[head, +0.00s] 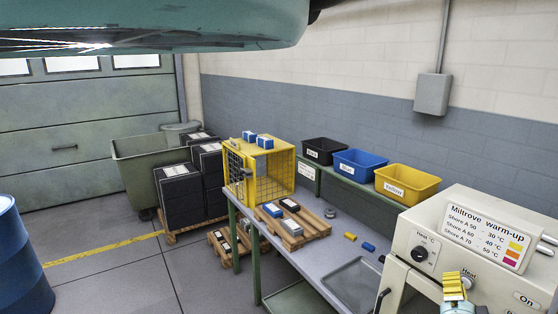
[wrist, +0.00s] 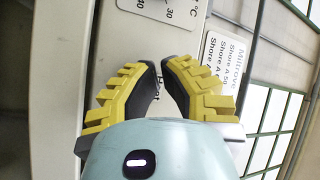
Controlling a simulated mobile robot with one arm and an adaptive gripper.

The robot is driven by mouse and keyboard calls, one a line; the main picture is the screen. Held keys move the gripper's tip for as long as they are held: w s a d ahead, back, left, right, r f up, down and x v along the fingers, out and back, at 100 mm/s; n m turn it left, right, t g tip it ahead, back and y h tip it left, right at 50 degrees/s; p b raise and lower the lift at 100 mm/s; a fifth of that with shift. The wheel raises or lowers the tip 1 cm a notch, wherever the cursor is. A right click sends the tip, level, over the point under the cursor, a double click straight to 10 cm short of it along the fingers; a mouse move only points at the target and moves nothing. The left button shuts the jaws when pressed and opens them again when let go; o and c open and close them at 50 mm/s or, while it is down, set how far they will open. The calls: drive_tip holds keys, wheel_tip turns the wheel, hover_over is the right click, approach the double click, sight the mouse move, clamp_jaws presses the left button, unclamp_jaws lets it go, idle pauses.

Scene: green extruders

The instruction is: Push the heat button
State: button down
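The cream warm-up machine (head: 475,225) stands at the right in the head view. It bears a Heat °C dial (head: 420,253) and a "Heat" label (head: 469,273). My gripper (head: 455,280) is in front of the machine's face, just below and left of that label. In the wrist view my gripper (wrist: 162,63) shows yellow ribbed fingers with dark pads, a narrow gap between their tips and nothing held. Part of the Heat label (wrist: 157,80) shows through the gap. The heat button itself is hidden, and I cannot tell whether the fingers touch the panel.
An "On" label (head: 527,300) is at the machine's lower right. Left of the machine, a workbench (head: 334,232) holds a grey tray (head: 357,284), small blocks and a yellow cage (head: 280,172). Black, blue (head: 360,164) and yellow bins stand behind. Free floor shows at left.

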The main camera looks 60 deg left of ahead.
drive_tip(key=shift+w, duration=0.15)
drive_tip(key=shift+w+d, duration=0.1)
drive_tip(key=shift+w, duration=0.25)
drive_tip(key=shift+s, duration=0.1)
idle(0.4)
drive_tip(key=shift+s, duration=0.4)
drive_tip(key=s+p, duration=0.2)
drive_tip(key=s, duration=0.4)
idle(0.4)
drive_tip(key=shift+w+r, duration=0.1)
drive_tip(key=shift+r, duration=0.05)
